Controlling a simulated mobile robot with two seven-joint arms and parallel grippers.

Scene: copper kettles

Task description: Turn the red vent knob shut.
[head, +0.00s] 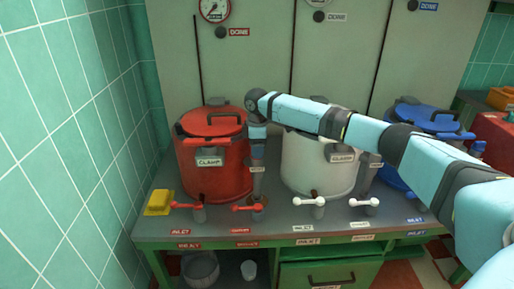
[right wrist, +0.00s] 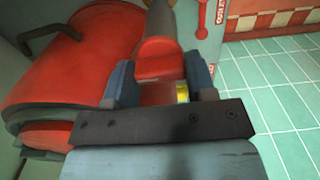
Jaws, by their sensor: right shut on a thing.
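The red kettle (head: 215,170) stands at the left of the bench, with a red lid and a "CLAMP" label. A grey vent post (head: 258,182) with a small label stands just right of it. My right gripper (head: 257,140) points down over the top of this post and hides its knob in the head view. In the right wrist view, the red vent knob (right wrist: 160,62) sits between the two blue fingers of my right gripper (right wrist: 160,75), which is shut on it. A small yellow band shows beside the right finger. My left gripper is not in view.
A white kettle (head: 310,165) and a blue kettle (head: 405,185) stand to the right, partly behind my right arm. Red-handled valves (head: 248,207) and white-handled valves (head: 309,201) line the bench front. A yellow block (head: 159,202) lies at the front left corner.

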